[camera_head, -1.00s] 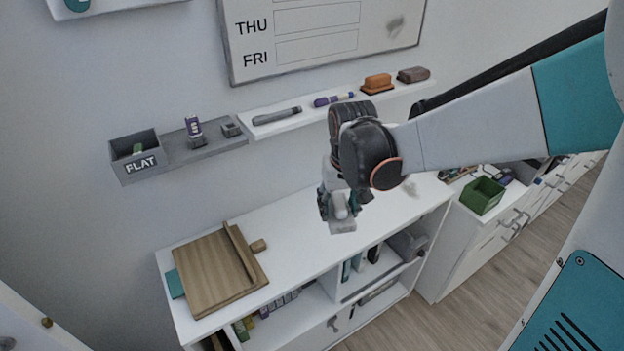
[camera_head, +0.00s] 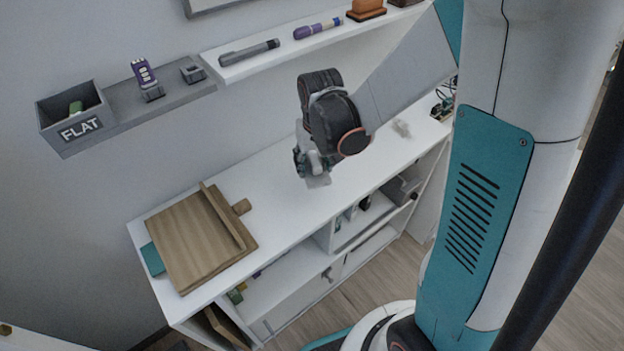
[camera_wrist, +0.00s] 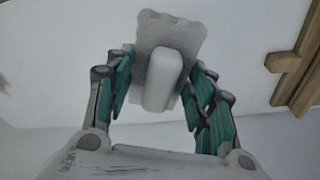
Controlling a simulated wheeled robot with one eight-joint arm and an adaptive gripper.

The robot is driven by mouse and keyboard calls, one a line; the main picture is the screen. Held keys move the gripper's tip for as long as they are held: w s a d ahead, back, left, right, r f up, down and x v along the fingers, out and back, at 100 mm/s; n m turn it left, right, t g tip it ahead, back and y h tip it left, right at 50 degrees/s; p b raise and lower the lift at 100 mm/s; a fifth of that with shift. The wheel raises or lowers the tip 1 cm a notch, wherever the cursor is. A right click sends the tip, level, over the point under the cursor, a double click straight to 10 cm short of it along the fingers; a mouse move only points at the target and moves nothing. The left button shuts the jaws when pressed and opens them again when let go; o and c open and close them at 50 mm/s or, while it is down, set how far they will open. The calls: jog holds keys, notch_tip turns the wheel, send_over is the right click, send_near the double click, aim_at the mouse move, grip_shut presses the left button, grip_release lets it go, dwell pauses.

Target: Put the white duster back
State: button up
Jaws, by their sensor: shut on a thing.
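The white duster (camera_wrist: 165,75) is a pale block with a raised handle on a flat, wavy-edged pad. My gripper (camera_wrist: 157,92) is shut on it, with teal fingers on both sides of the handle. In the head view, my gripper (camera_head: 306,163) hangs over the white desk top, and the duster (camera_head: 318,180) shows below it, partly hidden by the wrist. The narrow white wall ledge (camera_head: 285,45) runs behind and above my gripper. It holds a grey marker, a purple marker and an orange-brown duster (camera_head: 366,9).
A wooden board (camera_head: 195,245) lies on the left of the desk (camera_head: 285,190). A grey wall shelf (camera_head: 185,94) with a tray marked FLAT (camera_head: 75,115) is at the upper left. A grey smudge marks the desk right of my gripper. The desk's middle is clear.

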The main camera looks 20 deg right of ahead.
notch_tip(320, 180, down, 7)
jog(key=shift+f+b, duration=0.2)
jog(key=shift+b, duration=1.05)
jog(key=shift+r, duration=0.1)
jog(key=o, duration=1)
jog(key=shift+c, duration=0.2)
